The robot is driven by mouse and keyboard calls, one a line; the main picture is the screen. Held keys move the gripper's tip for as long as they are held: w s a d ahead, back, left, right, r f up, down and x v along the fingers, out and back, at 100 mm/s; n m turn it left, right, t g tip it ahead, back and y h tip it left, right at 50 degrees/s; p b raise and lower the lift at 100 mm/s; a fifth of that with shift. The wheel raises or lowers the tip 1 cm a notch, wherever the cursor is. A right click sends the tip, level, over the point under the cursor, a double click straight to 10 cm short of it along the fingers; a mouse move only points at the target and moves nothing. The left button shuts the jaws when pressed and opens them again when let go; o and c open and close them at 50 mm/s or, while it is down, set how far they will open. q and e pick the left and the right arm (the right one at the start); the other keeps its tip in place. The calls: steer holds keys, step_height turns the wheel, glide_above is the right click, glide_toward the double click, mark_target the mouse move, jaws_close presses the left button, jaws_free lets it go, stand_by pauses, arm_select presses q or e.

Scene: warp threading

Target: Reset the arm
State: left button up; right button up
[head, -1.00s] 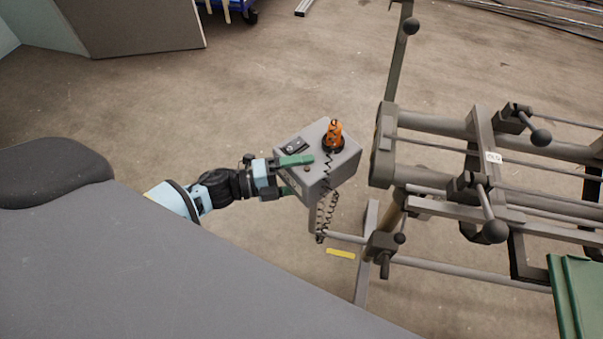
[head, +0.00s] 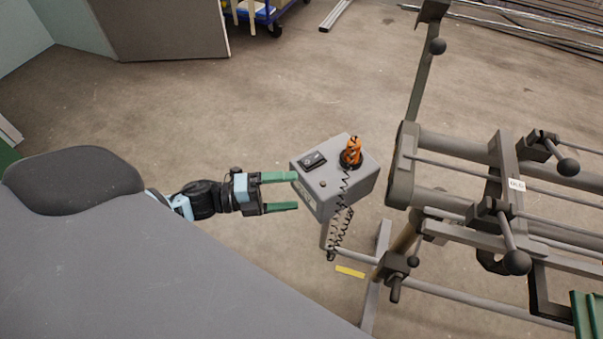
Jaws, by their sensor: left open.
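My left gripper (head: 296,192) has two green fingers, spread apart with nothing between them. It points right, just left of a grey control box (head: 335,185). The fingertips look close to the box's left side; I cannot tell whether they touch it. A black coiled cord (head: 341,220) hangs down the box's front. My right gripper is not in view.
A grey metal frame machine (head: 455,150) with rods and black ball knobs stands at the right. A blue cart (head: 268,12) and a grey panel (head: 160,28) are at the back. A yellow strip (head: 350,271) shows low down. The floor behind the box is clear.

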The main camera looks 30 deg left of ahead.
arm_select(q)
steer(key=shift+s+a, duration=0.25)
steer(key=shift+a, duration=0.1)
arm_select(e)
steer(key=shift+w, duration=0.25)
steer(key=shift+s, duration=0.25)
arm_select(q)
steer(key=shift+s+d+f+n, duration=0.15)
steer(key=shift+s+n, duration=0.05)
steer(key=shift+n, duration=0.1)
steer(key=s+d+f+n+t+y, duration=0.2)
steer(key=s+d+f+n+y, duration=0.1)
steer(key=s+f+n+y, duration=1)
steer(key=s+d+f+n+g, duration=0.2)
steer(key=s+n+g, duration=0.4)
steer(key=s+n, duration=1.1)
steer(key=w+r+m+t+p, duration=0.2)
steer(key=w+r+m+p, duration=0.2)
steer(key=r+p, duration=0.8)
steer(key=shift+a+r+h, duration=0.2)
steer(key=shift+r+h, duration=0.1)
steer(key=shift+r, duration=0.15)
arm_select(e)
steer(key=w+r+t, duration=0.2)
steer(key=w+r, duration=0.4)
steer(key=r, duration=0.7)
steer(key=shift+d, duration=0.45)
